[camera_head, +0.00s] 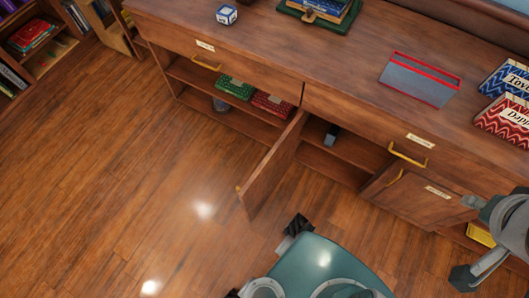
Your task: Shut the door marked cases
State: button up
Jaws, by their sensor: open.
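A long wooden cabinet (300,60) has drawers above and door compartments below. One wooden door (270,168) stands swung well out into the room near the middle, its front facing left and any label hidden.
Green (235,88) and red (272,104) boxes sit on the left shelf. Drawers with yellow handles (207,64) look shut. A grey, red-edged holder (420,80) and books (505,120) are on the top. The wooden floor (130,190) is clear at the left.

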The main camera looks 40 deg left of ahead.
aim_at(253, 194)
jog(key=k+j, duration=0.3)
jog(key=k, duration=0.15)
jog(key=k+j, duration=0.3)
jog(key=k, duration=0.15)
jog(key=j, duration=0.85)
jog(key=k+j+z, duration=0.1)
jog(key=j, duration=0.75)
jog(key=k+j+z, duration=0.1)
jog(key=k, duration=0.1)
